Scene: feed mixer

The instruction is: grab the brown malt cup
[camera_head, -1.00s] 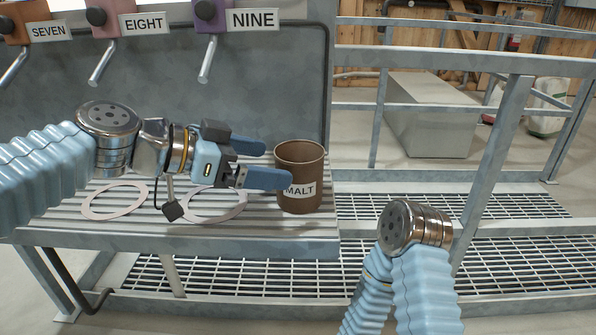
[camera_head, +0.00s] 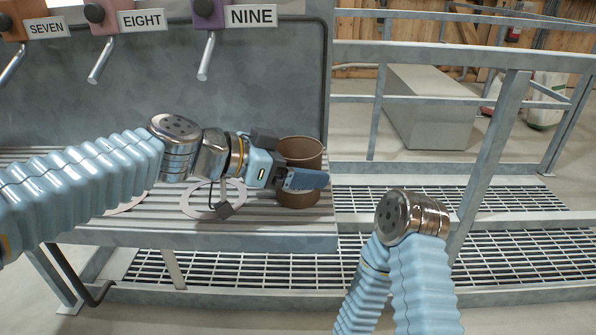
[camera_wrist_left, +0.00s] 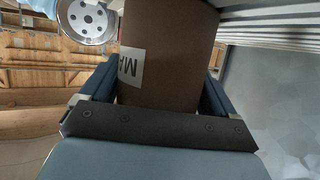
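The brown malt cup (camera_head: 300,150) stands upright near the right end of the slatted shelf. My left gripper (camera_head: 305,172) is at the cup with its fingers open around it. One finger crosses in front of the cup and covers most of its label; the other is mostly hidden behind. In the left wrist view the cup (camera_wrist_left: 165,50) fills the space between the two fingers, with part of its white label showing. Whether the fingers touch it I cannot tell. My right arm shows at lower right, but its gripper is out of view.
Flat pale rings (camera_head: 214,200) lie on the slatted shelf (camera_head: 200,238) left of the cup. Levers with signs, including NINE (camera_head: 251,16), hang above. Metal railing (camera_head: 490,160) and a grated walkway (camera_head: 450,200) lie to the right.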

